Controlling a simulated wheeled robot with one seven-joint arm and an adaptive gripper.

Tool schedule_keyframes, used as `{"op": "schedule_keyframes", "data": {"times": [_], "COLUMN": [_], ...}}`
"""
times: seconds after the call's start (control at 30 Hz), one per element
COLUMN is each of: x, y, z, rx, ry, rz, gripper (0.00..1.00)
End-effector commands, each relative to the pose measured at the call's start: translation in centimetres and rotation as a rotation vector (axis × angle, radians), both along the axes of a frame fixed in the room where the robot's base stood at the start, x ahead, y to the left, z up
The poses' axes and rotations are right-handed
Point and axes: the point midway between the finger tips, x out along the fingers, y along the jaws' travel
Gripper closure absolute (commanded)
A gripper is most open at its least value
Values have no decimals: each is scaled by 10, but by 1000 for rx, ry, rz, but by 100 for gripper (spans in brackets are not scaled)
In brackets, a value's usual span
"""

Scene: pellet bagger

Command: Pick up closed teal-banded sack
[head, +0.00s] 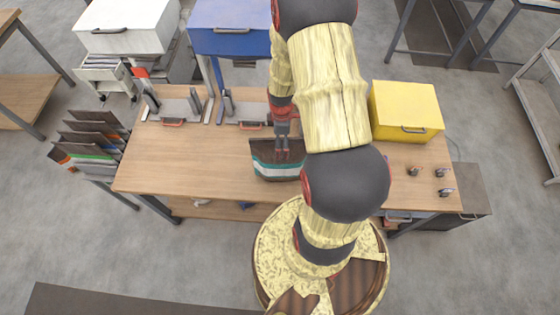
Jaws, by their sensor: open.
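A dark brown sack (265,163) with teal and white bands lies on the wooden table near its middle front. Its right end is hidden behind my arm. My gripper (282,148) is open and points down at the sack's upper part, with its fingertips at or just above the sack's top edge. I cannot tell whether the fingers touch the sack.
Two bag-holder stands (178,105) are at the back of the table (150,172). A yellow box (405,110) stands at the right, with small metal knobs (441,172) in front. A rack of sacks (92,140) is at the left. The table's left front is clear.

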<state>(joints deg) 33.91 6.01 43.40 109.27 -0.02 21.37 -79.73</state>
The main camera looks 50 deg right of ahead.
Motion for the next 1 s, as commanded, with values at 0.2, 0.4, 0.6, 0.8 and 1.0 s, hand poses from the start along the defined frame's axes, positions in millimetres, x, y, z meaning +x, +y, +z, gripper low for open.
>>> {"op": "schedule_keyframes", "data": {"times": [0.2, 0.4, 0.6, 0.8, 1.0], "x": [0, -1, 0, 0, 0], "y": [0, 0, -1, -1, -1], "z": [-20, -47, -62, -63, -63], "rx": [1, 1, 0, -1, -1], "ry": [1, 1, 0, -1, -1], "rz": [-2, -3, -3, -3, -3], "gripper": [6, 6, 6, 6, 16]}}
